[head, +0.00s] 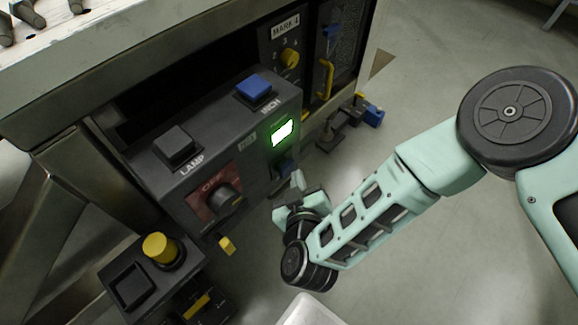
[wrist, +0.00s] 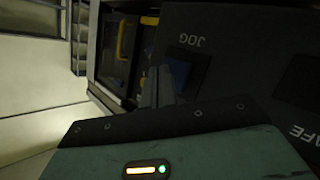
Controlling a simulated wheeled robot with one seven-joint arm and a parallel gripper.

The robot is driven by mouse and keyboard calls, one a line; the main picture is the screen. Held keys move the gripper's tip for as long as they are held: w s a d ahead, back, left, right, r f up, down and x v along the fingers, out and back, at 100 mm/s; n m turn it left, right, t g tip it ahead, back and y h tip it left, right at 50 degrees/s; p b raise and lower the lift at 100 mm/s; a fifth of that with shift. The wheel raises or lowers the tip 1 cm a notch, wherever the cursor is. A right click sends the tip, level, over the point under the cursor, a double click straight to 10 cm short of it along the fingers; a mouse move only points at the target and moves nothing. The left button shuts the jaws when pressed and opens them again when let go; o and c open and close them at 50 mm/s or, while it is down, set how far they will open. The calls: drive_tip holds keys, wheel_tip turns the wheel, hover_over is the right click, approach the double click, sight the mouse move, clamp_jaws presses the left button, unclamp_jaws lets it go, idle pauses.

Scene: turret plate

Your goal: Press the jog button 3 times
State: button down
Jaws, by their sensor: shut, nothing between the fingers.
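The jog button is the blue button (wrist: 182,72) beside the upside-down JOG label in the wrist view. In the head view a small blue button (head: 285,167) shows low on the front of the dark control box, below a lit green window, partly behind my gripper. My gripper (head: 297,181) is shut and empty, in front of that face. In the wrist view its fingertips (wrist: 158,86) point at the panel and overlap the left edge of the blue button. I cannot tell whether they touch it.
The control box (head: 222,127) also carries a blue INCH button (head: 254,87), a dark LAMP button (head: 175,144) and a black knob (head: 225,196) on a red plate. A yellow button (head: 160,248) stands at lower left. Open floor (head: 440,60) lies to the right.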

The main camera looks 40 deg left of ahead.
drive_tip(key=shift+d, duration=0.3)
drive_tip(key=shift+s+d+p, duration=0.15)
drive_tip(key=shift+d+p, duration=0.4)
drive_tip(key=shift+d, duration=0.7)
drive_tip(key=shift+s+d+p, duration=0.1)
drive_tip(key=shift+d+p, duration=0.45)
drive_tip(key=shift+d, duration=0.7)
